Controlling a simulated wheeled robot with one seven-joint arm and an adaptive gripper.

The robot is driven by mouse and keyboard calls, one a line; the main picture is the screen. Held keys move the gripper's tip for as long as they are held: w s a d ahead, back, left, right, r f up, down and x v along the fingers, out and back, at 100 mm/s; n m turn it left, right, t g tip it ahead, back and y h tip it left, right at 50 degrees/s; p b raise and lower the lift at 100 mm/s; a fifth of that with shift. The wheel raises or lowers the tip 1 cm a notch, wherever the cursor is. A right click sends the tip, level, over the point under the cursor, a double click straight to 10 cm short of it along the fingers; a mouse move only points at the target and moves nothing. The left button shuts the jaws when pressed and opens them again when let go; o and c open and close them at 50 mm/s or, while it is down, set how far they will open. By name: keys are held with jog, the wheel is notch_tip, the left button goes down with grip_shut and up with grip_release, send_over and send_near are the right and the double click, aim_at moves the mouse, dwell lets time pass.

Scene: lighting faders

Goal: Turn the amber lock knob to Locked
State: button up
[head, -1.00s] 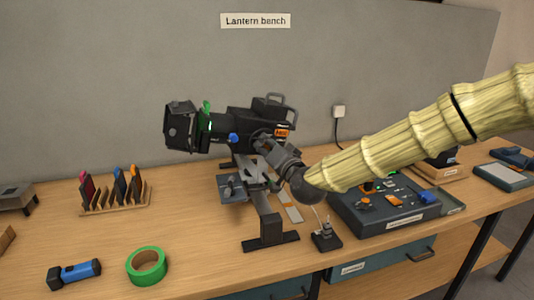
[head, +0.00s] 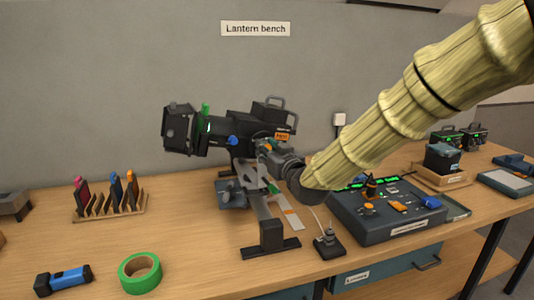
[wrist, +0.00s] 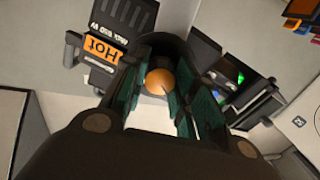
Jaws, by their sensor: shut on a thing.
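The amber lock knob (wrist: 157,77) is a round orange knob with a thin dark line, seen in the wrist view between the two green-padded fingers of my gripper (wrist: 154,92). The gripper is shut on it. In the head view my gripper (head: 271,150) reaches the near right side of the black lantern (head: 240,125), below its orange "Hot" label (head: 282,136); there the knob is mostly hidden by the gripper. I cannot read any Locked marking or tell the knob's setting.
The lantern stands on a metal stand (head: 272,232) on the wooden bench. A fader console (head: 390,215) and a small black base (head: 328,243) lie under and beside my arm. Green tape (head: 140,272) and a blue torch (head: 65,278) are at front left, with open bench around them.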

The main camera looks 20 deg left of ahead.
jog(key=shift+f, duration=0.1)
dwell(0.5)
jog(key=o, duration=1)
jog(key=shift+o, duration=0.2)
jog(key=shift+s, duration=0.1)
jog(key=v, duration=1.2)
